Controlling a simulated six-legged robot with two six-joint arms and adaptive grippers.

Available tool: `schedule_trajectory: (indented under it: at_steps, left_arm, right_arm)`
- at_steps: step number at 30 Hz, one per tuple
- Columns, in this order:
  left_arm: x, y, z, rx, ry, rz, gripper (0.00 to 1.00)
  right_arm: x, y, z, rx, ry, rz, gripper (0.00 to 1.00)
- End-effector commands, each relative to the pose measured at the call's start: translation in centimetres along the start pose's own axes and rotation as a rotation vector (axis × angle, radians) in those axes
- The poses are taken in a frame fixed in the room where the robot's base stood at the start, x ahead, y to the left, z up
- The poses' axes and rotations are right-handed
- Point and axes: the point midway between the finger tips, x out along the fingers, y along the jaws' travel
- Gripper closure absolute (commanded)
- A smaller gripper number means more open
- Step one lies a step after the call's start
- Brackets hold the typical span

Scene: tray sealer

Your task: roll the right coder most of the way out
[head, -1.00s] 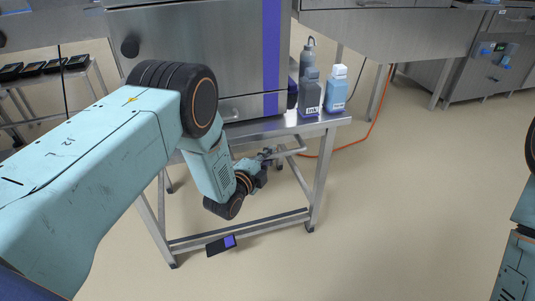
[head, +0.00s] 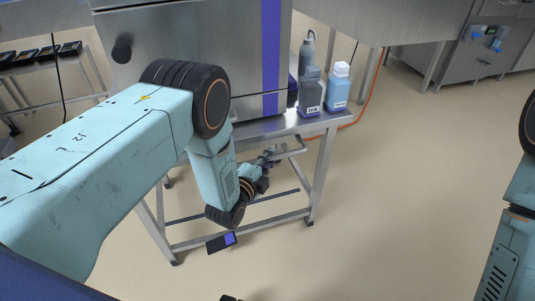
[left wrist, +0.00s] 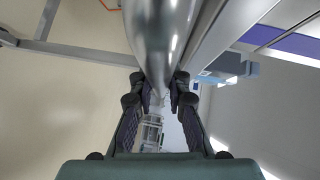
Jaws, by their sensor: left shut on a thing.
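The coder (head: 190,62) is a steel cabinet with a purple stripe, standing on a steel-legged stand (head: 321,170) in the head view. A steel bar (head: 291,152) shows at the stand's side. My left gripper (head: 269,157) reaches down past the front of the stand to this bar. In the left wrist view, the fingers (left wrist: 159,82) are shut on a shiny round steel bar (left wrist: 160,30), one finger on each side. My left arm hides part of the cabinet and stand.
An orange hose (head: 368,104) lies on the floor behind. Floor at right is open. A rack with black trays (head: 40,53) is at far left.

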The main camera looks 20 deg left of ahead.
Motion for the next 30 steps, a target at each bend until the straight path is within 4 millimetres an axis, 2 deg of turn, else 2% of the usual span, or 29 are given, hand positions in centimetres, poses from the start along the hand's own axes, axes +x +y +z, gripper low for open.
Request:
schedule_trajectory:
  at_steps: [1,6,19,20,28,30]
  left_arm:
    - [-0.61,0.77,-0.65,-0.001,0.011,0.019,1.00]
    - [-1.03,1.02,-1.10,-0.001,0.014,0.022,1.00]
    - [-0.72,0.63,-0.64,-0.001,0.003,0.012,1.00]
    - [-0.71,0.61,-0.63,-0.001,0.002,0.011,0.84]
    - [-0.74,0.55,-0.74,-0.001,0.005,0.009,0.61]
    - [-0.75,0.53,-0.77,-0.001,0.005,0.009,0.61]
  right_arm:
    - [-0.18,0.00,0.00,0.000,0.000,0.000,0.60]
    - [-0.33,0.00,0.01,0.000,0.000,0.000,0.60]
    - [-0.34,0.00,0.00,0.000,0.000,0.000,0.60]
    - [-0.34,0.00,0.00,0.000,0.000,0.000,0.60]
    - [-0.34,0.00,-0.01,0.000,0.000,0.000,0.60]
    - [-0.35,0.00,-0.01,0.000,0.000,0.000,0.60]
